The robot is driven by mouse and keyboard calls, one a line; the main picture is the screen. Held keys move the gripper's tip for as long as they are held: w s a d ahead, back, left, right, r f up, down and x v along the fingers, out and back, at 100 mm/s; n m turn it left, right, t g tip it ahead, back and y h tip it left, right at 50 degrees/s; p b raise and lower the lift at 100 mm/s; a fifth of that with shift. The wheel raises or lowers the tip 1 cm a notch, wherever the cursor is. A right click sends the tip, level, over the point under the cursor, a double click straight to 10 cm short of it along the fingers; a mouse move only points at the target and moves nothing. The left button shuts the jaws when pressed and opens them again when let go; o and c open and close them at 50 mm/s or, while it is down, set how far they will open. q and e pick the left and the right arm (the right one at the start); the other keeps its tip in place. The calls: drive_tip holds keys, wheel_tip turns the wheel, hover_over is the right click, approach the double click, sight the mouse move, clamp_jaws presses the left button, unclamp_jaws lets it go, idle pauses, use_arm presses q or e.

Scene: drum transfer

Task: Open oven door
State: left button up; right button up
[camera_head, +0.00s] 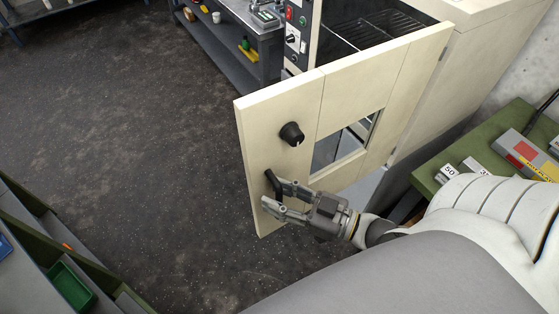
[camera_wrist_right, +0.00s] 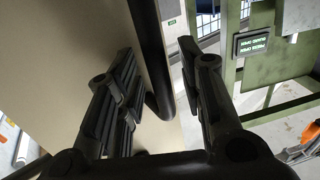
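The cream oven door (camera_head: 345,85) stands swung open, away from the oven (camera_head: 480,60), with a window (camera_head: 345,148) in it. A black knob (camera_head: 291,134) sticks out of its face. Below the knob is the black door handle (camera_head: 272,182). My right gripper (camera_head: 272,195) is at this handle. In the right wrist view the handle (camera_wrist_right: 152,45) runs between the two spread fingers of my right gripper (camera_wrist_right: 157,62), with gaps showing beside it. My left gripper is not in view.
Open dark floor (camera_head: 140,120) lies left of the door. A metal bench (camera_head: 235,45) stands behind it. A green table (camera_head: 480,150) with boxes is at the right, close to my arm. A shelf with a green bin (camera_head: 72,288) is at the lower left.

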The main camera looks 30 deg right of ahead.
drive_tip(key=shift+s, duration=0.1)
drive_tip(key=v, duration=1.2)
idle(0.4)
idle(0.6)
